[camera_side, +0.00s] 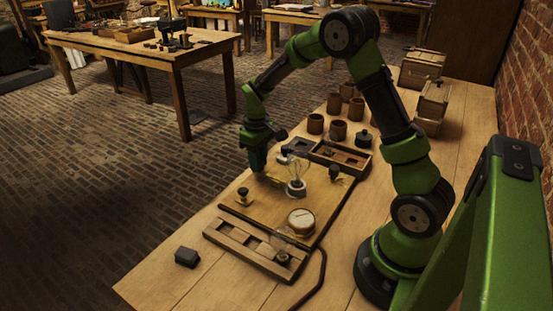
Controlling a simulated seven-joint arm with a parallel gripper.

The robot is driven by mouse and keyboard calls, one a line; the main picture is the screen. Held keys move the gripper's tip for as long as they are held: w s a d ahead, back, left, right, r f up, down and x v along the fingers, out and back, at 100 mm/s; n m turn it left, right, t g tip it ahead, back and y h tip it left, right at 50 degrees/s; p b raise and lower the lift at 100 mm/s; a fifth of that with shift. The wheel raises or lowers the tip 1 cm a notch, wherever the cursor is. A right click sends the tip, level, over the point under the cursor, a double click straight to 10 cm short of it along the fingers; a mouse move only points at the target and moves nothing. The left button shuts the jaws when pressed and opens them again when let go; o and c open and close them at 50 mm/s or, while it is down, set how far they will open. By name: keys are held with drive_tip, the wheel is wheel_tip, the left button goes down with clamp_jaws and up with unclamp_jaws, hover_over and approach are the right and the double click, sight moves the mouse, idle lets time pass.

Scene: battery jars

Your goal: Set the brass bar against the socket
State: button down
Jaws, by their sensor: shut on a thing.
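My gripper (259,172) points down over the left-back part of the wooden board (262,212). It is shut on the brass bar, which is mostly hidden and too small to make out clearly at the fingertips. The socket (296,188) stands near the middle of the board, with a clear glass bulb (298,166) upright in it. My gripper is to the left of the socket and apart from it. I cannot tell how far the bar is above the board.
Dark terminal posts (243,196) stand on the board, with a round brass-rimmed gauge (301,221) near its front. A slotted wooden tray (230,236) lies in front. A black block (187,257) sits at left. A compartment box (340,158) and brown jars (315,124) stand behind.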

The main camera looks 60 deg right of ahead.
sight(266, 174)
drive_tip(key=shift+s, duration=1.35)
drive_tip(key=c, duration=0.9)
unclamp_jaws()
wheel_tip(266, 174, up, 17)
drive_tip(key=shift+f, duration=0.1)
